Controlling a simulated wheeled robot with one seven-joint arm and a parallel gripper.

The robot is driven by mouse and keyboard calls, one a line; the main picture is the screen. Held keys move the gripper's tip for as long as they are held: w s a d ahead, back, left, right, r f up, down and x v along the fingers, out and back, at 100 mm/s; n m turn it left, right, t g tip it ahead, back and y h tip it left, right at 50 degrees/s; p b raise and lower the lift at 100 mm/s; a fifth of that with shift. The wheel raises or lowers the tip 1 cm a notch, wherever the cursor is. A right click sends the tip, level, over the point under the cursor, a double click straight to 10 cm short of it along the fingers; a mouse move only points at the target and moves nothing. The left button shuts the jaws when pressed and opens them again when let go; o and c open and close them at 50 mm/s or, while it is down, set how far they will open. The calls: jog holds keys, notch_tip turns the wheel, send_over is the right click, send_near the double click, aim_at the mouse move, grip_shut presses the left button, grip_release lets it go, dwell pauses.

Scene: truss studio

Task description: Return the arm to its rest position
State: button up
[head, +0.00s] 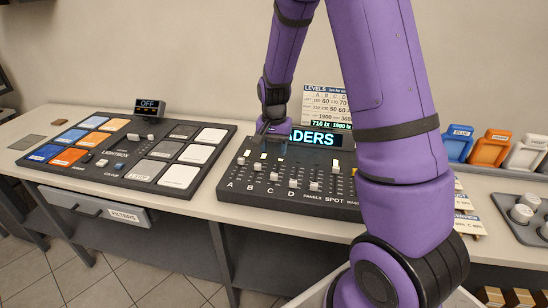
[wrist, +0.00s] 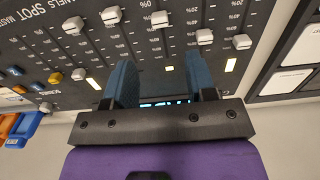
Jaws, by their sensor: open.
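My purple arm reaches from the right foreground of the head view up past the top edge and down to the fader board (head: 240,186). My gripper (head: 268,136) points down over the back left part of that board, near its lit display (head: 318,138). In the wrist view, the two blue fingers of my gripper (wrist: 163,82) stand apart with nothing held between them. White fader knobs (wrist: 160,19) show just beyond the fingertips. I cannot tell how high the fingertips are above the board. My arm hides the board's right part in the head view.
A lightbox panel (head: 120,146) with coloured and white tiles lies to the left, with a small OFF display (head: 149,106) behind it. A levels card (head: 325,100) stands behind the faders. Blue, orange and white bins (head: 490,148) and a knob panel (head: 515,218) are at the right.

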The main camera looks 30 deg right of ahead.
jog(key=shift+r, duration=0.25)
dwell(0.4)
jog(key=s+a+r+n+t, duration=0.1)
jog(key=s+a+r+n, duration=0.15)
jog(key=s+r, duration=0.45)
jog(key=s+a+r+n+t, duration=0.2)
jog(key=s+a+r, duration=0.1)
jog(key=r, duration=0.8)
jog(key=s+a+r+n+t, duration=0.1)
jog(key=s+r, duration=0.3)
jog(key=s, duration=0.4)
jog(key=s+a+r+n+t, duration=0.1)
jog(key=s+a+r+n, duration=0.1)
jog(key=s, duration=0.7)
jog(key=shift+r+n, duration=0.75)
jog(key=shift+r, duration=0.2)
